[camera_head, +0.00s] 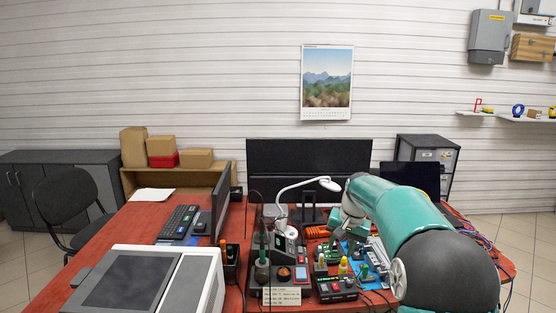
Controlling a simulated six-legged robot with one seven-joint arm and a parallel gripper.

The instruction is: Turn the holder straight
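My teal arm reaches in from the lower right over the red workbench (120,240). Its end, with my gripper (346,226), is above the bench's cluttered middle. The fingers are too small and too covered by the arm to show whether they are open. Below and to the right of it lies a blue mat (358,252) with small boards and metal parts on it, partly hidden by my arm. I cannot tell which part there is the holder, nor its angle. No coolant hose can be made out clearly.
A white lamp (308,187), a soldering station (285,272) with a paper label, small bottles (343,266) and a black box (337,289) crowd the bench near the gripper. A black monitor (309,159) stands behind. A large grey device (150,283) fills the front left.

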